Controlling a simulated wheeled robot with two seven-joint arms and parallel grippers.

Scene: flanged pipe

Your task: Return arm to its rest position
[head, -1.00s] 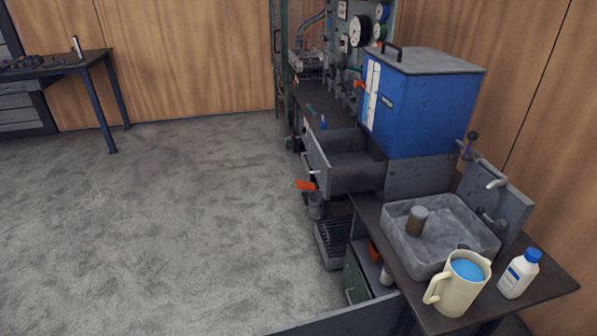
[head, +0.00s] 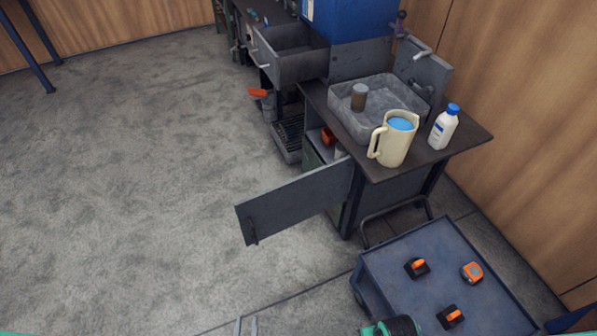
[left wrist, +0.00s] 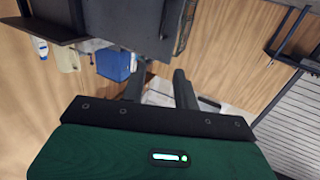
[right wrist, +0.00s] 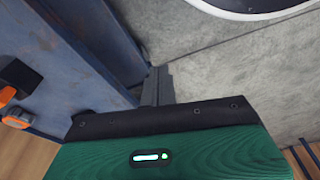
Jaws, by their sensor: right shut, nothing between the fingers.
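A green and black part of my own body shows at the bottom of the head view; the right fingertips cannot be made out there.
An open cabinet door (head: 295,203) juts out from the sink bench. A cream jug (head: 395,140) and a white bottle (head: 443,128) stand beside the basin (head: 342,113). A blue cart (head: 400,297) carries small orange and black items. The floor at left is clear.

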